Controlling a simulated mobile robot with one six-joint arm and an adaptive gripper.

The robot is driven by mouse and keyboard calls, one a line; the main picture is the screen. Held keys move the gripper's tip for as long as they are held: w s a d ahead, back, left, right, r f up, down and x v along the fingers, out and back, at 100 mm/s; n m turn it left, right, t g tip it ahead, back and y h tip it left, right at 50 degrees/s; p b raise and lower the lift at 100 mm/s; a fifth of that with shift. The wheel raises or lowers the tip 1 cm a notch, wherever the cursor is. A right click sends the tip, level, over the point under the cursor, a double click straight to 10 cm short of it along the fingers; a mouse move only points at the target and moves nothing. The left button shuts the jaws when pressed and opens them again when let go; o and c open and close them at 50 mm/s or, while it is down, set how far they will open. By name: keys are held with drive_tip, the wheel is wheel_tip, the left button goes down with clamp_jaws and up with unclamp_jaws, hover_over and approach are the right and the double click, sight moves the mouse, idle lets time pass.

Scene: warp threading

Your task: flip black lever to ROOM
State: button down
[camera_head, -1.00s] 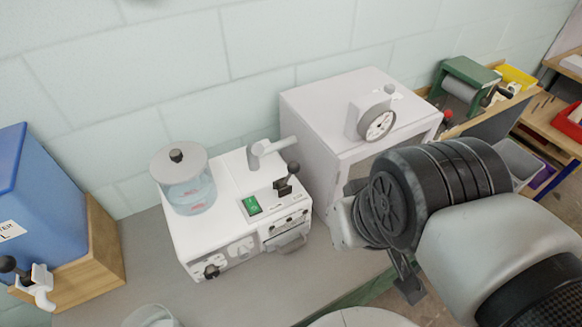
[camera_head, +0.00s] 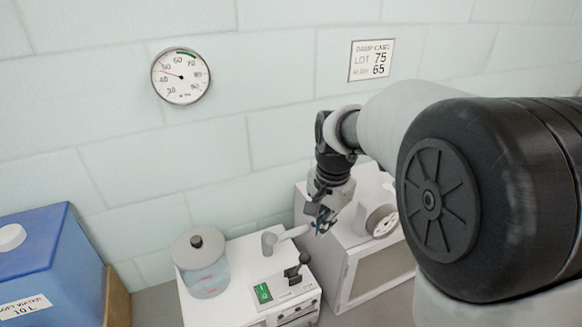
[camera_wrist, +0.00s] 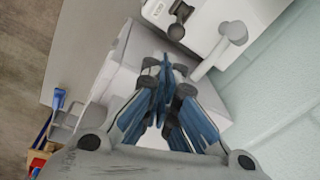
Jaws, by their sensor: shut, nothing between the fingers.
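The black lever (camera_head: 297,268), with a ball knob, stands on top of the white machine (camera_head: 245,255) beside a green switch (camera_head: 263,292). Its knob also shows near the top of the wrist view (camera_wrist: 176,32). The label by the lever is too small to read surely, so I cannot tell which side is ROOM. My gripper (camera_head: 322,224) is shut and empty. It hangs above and to the right of the lever in the head view, apart from it. In the wrist view the blue-padded fingers (camera_wrist: 163,72) are together, below the lever.
A pale spout (camera_head: 285,236) rises from the machine close to the lever. A clear jar (camera_head: 203,270) with a grey lid stands left. A white cabinet (camera_head: 345,262) with a dial (camera_head: 382,220) stands right. A round gauge (camera_head: 181,76) and a card (camera_head: 371,60) hang on the wall.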

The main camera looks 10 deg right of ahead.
sight(299, 267)
drive_tip(key=w+f, duration=0.1)
drive_tip(key=w+f+m, duration=0.1)
drive_tip(key=w+f+m+p, duration=0.1)
drive_tip(key=w, duration=0.1)
drive_tip(key=shift+d+f+g, duration=0.25)
drive_tip(key=shift+f+g, duration=0.05)
drive_tip(key=shift+f, duration=0.15)
wheel_tip(299, 267, down, 10)
drive_tip(key=b, duration=0.2)
drive_tip(key=shift+w, duration=0.25)
drive_tip(key=shift+a+r, duration=0.2)
drive_tip(key=shift+a+r+h, duration=0.2)
drive_tip(key=shift+h, duration=0.1)
